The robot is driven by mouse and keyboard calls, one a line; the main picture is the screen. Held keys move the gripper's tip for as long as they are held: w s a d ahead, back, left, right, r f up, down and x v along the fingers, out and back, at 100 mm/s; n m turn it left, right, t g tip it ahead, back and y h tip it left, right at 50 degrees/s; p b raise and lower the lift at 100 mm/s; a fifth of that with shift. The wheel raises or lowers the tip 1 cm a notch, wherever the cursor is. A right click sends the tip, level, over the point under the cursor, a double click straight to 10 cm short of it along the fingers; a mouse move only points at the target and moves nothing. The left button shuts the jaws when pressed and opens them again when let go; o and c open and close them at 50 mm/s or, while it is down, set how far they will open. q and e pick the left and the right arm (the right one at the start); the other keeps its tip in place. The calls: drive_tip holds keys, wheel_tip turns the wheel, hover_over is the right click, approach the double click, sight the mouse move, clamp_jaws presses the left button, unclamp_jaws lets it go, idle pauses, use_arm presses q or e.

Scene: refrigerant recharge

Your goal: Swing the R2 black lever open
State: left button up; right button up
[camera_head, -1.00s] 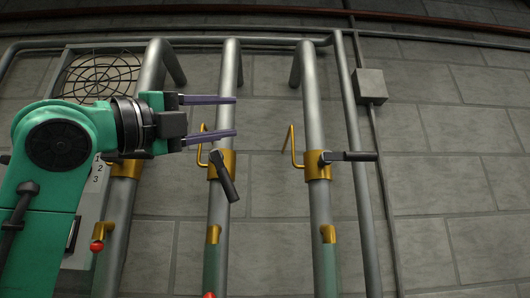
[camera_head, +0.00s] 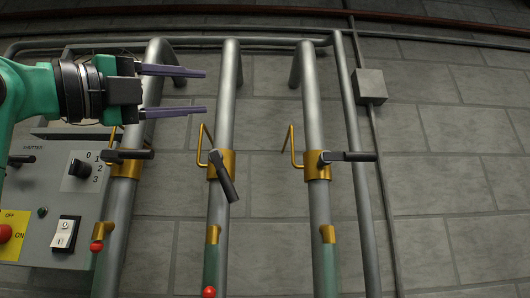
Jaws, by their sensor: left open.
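Three vertical pipes each carry a brass valve with a black lever; no R2 label is readable. The left lever (camera_head: 130,155) lies horizontal. The middle lever (camera_head: 226,180) tilts steeply down and to the right across its brass valve body (camera_head: 227,168). The right lever (camera_head: 352,156) lies horizontal, pointing right. My left gripper (camera_head: 205,91) is open and empty, its fingers pointing right. In the picture it is above the left and middle levers, its tips just left of the middle pipe (camera_head: 229,110). It touches no lever. My right gripper is not in view.
A grey control box (camera_head: 55,190) with a black dial (camera_head: 80,168), a white switch (camera_head: 65,234) and a red button (camera_head: 4,233) is at the lower left. Bent brass rods stand beside the valves. A small grey box (camera_head: 370,86) is on the right wall.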

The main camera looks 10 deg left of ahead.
use_arm(q)
drive_tip(key=b+v, duration=0.6)
drive_tip(key=v, duration=0.8)
drive_tip(key=shift+s+a+f, duration=0.15)
drive_tip(key=shift+s+f, duration=0.05)
drive_tip(key=shift+f, duration=0.05)
drive_tip(key=shift+w, duration=0.1)
